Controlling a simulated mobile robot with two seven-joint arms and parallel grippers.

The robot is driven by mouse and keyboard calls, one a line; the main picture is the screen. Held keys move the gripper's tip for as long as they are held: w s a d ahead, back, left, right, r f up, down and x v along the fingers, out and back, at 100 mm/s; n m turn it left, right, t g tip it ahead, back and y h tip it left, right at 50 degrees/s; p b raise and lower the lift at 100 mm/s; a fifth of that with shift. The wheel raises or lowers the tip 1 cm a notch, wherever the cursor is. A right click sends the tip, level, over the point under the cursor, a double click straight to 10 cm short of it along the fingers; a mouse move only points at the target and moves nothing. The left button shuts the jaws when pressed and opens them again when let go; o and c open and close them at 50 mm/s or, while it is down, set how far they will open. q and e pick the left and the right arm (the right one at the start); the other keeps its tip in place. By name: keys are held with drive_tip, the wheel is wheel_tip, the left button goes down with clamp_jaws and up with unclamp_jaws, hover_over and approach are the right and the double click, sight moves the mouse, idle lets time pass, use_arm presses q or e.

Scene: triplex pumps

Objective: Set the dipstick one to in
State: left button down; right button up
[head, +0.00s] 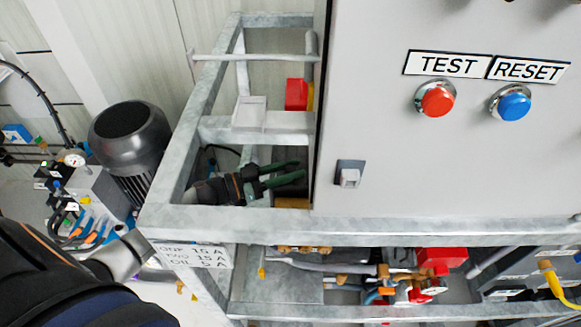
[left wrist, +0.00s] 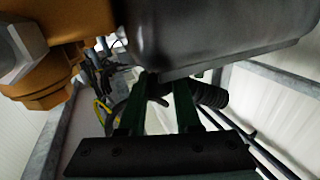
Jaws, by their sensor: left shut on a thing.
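My left gripper (head: 299,170) reaches into the opening of the grey metal frame, left of the control panel. Its two green fingers point right in the head view. In the left wrist view the green fingers (left wrist: 160,88) reach up under a dark housing. A small dark piece, which looks like the dipstick (left wrist: 153,86), shows between the fingers, and the gripper is shut on it. Most of the dipstick is hidden, and I cannot tell how far it sits in its hole. My right gripper is not in view.
The control panel (head: 390,150) with a red TEST button (head: 437,100) and a blue RESET button (head: 514,107) stands close right of the gripper. Frame bars (head: 350,225) surround the opening. In the left wrist view an orange-brown fitting (left wrist: 55,75) is at the left.

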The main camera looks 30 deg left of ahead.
use_arm(q)
drive_tip(key=c, duration=0.9)
unclamp_jaws()
drive_tip(key=shift+s+f, duration=0.1)
drive_tip(key=shift+f, duration=0.3)
drive_tip(key=o, duration=0.3)
drive_tip(key=shift+r, duration=0.15)
drive_tip(key=v, duration=1.2)
drive_tip(key=shift+a, duration=0.2)
drive_tip(key=shift+s, duration=0.2)
